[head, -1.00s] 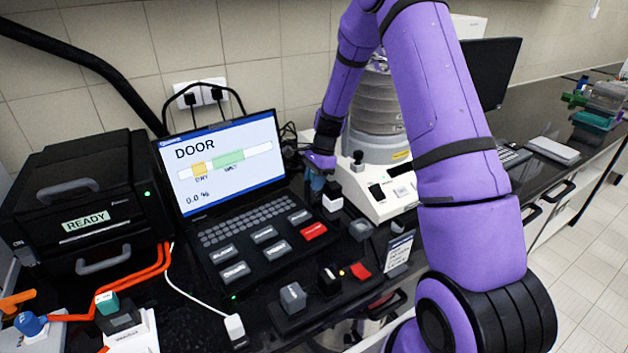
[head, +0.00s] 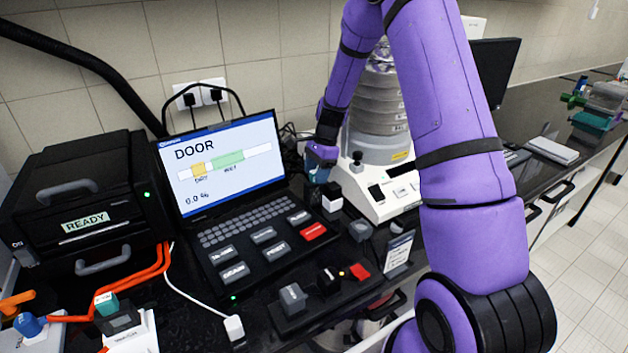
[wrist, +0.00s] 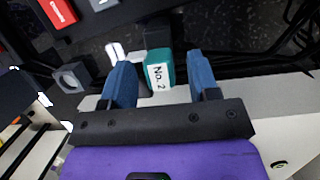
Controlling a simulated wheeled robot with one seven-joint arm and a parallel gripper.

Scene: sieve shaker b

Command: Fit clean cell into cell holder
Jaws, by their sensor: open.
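A teal block labelled "No. 2" (wrist: 160,68) lies between the fingers of my gripper (wrist: 161,62) in the wrist view. The blue fingers are open, one on each side of it, with small gaps visible. In the head view my gripper (head: 318,174) points down between the laptop and the white-based sieve machine; the block there is mostly hidden by it. Another teal block with a white label (head: 105,303) sits in a dark holder (head: 119,319) on a white stand at the lower left. I cannot tell which block is the clean cell.
A laptop (head: 222,160) reading "DOOR" and a black unit marked "READY" (head: 85,200) stand to the left. The sieve machine's white base (head: 385,195) is close right of my gripper. A white-and-dark cube (head: 332,197) stands just below it. Cables run behind.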

